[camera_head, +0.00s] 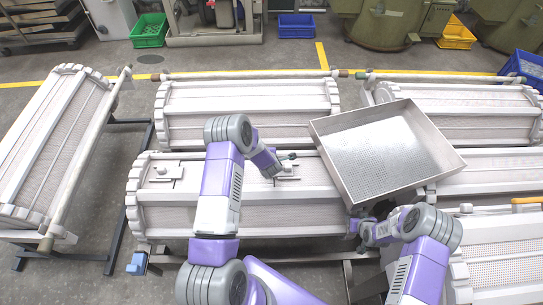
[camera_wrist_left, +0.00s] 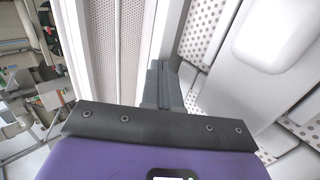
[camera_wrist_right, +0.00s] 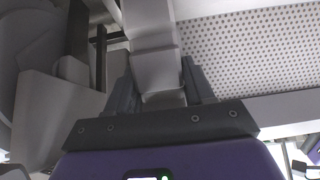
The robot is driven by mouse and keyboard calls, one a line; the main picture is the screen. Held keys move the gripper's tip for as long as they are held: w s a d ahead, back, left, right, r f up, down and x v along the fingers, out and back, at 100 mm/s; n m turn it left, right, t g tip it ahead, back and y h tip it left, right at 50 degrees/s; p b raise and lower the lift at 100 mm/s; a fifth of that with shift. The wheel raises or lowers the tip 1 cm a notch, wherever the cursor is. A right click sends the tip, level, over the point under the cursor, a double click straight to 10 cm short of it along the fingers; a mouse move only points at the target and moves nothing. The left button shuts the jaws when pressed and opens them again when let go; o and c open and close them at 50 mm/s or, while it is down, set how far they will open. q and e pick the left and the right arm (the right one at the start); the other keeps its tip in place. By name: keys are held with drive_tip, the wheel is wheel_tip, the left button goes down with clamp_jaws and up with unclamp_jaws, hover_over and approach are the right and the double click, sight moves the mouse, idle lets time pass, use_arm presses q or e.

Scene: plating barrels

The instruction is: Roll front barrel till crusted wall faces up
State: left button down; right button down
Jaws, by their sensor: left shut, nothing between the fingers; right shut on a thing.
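The pale grey ribbed barrel (camera_head: 240,218) at which my arms work lies on its side at front centre, with a toothed ring at its left end and latched pieces on top. My right gripper (camera_head: 357,224) is at its right end, shut on a pale bar-like part (camera_wrist_right: 155,45), beside a perforated panel (camera_wrist_right: 250,50). My left gripper (camera_head: 287,158) is at the barrel's upper far side, near a latch. Its fingers (camera_wrist_left: 165,85) are shut and empty, beside perforated pale walls. I cannot make out a crusted wall; my arms hide part of the barrel.
A perforated metal tray (camera_head: 385,150) sits across the barrels at right centre. Other barrels lie behind (camera_head: 245,108), at the left (camera_head: 45,150) and at the front right (camera_head: 500,262), where a wall shows coloured specks. A blue block (camera_head: 136,263) is at the barrel's left foot.

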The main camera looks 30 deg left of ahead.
use_arm(q)
drive_tip(key=shift+w+a, duration=0.1)
drive_tip(key=shift+w, duration=0.05)
use_arm(e)
drive_tip(key=shift+w+a+r, duration=0.1)
drive_tip(key=shift+w+r, duration=0.15)
use_arm(q)
drive_tip(key=shift+w+a+f, duration=0.2)
drive_tip(key=shift+w+a, duration=0.05)
drive_tip(key=shift+w, duration=0.05)
use_arm(e)
drive_tip(key=shift+s+f, duration=0.1)
drive_tip(key=shift+s, duration=0.05)
use_arm(q)
drive_tip(key=shift+a, duration=0.1)
use_arm(e)
drive_tip(key=shift+s, duration=0.1)
use_arm(q)
drive_tip(key=shift+w, duration=0.15)
use_arm(e)
drive_tip(key=c, duration=0.5)
unclamp_jaws()
drive_tip(key=shift+f, duration=0.15)
